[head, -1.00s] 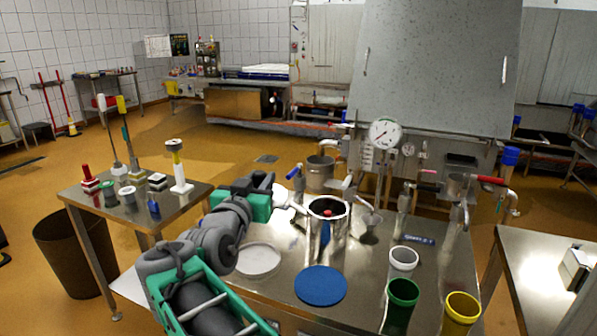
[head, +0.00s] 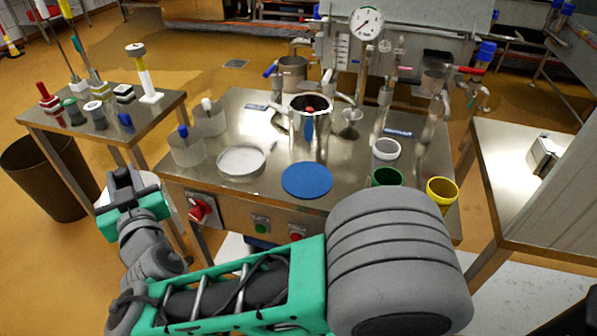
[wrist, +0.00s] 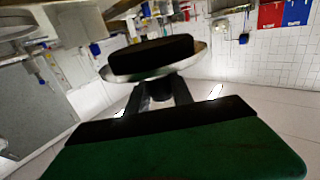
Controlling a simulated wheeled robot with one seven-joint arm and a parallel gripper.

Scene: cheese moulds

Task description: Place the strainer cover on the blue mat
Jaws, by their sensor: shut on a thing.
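My gripper (head: 124,178) is left of the steel table's front edge, in the head view. It is shut on a round, thin metal disc with a bright rim, which I take as the strainer cover (wrist: 195,74). In the wrist view the dark fingers (wrist: 156,88) reach to the disc, and a dark block partly hides it. In the head view a pale edge shows around the gripper, mostly hidden by it. The blue mat (head: 307,180) lies flat and bare near the table's front edge, to the right of my gripper and apart from it.
A steel pot (head: 309,125) stands behind the mat. A pale round dish (head: 242,161) and clear cylinders (head: 187,150) are left of it. White (head: 385,150), green (head: 388,177) and yellow (head: 442,190) cups are right. A side table (head: 160,118) stands left.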

